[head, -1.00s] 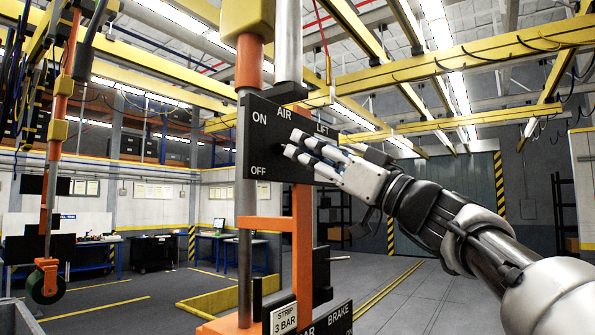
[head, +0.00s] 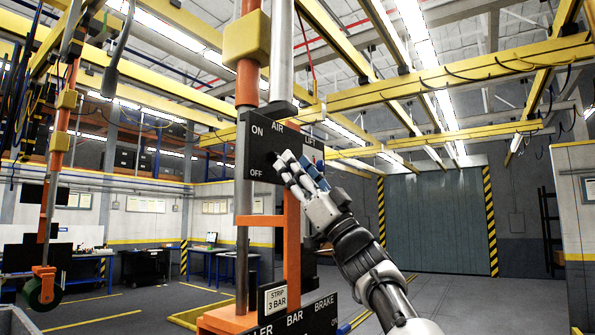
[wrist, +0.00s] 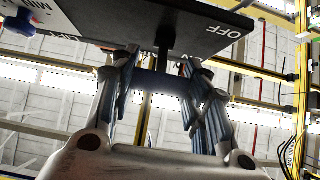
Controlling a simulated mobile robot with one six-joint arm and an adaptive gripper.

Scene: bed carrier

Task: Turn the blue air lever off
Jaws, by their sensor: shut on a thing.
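My gripper (head: 290,168) is at the panel, low on the AIR side, near the OFF label. In the wrist view the fingers close from both sides on the blue air lever (wrist: 158,83), a bar on a dark stem running to the panel. OFF shows at the upper right there. In the head view my fingers hide the lever. Another blue part, seemingly the lift knob (wrist: 18,24), shows at the wrist view's left edge.
Below is a second dark panel (head: 298,318) lettered BAR and BRAKE, with a white STRIP 3 BAR sign (head: 276,298). A steel column (head: 281,50) and an orange post (head: 291,240) stand close to my gripper. Open floor lies to the right.

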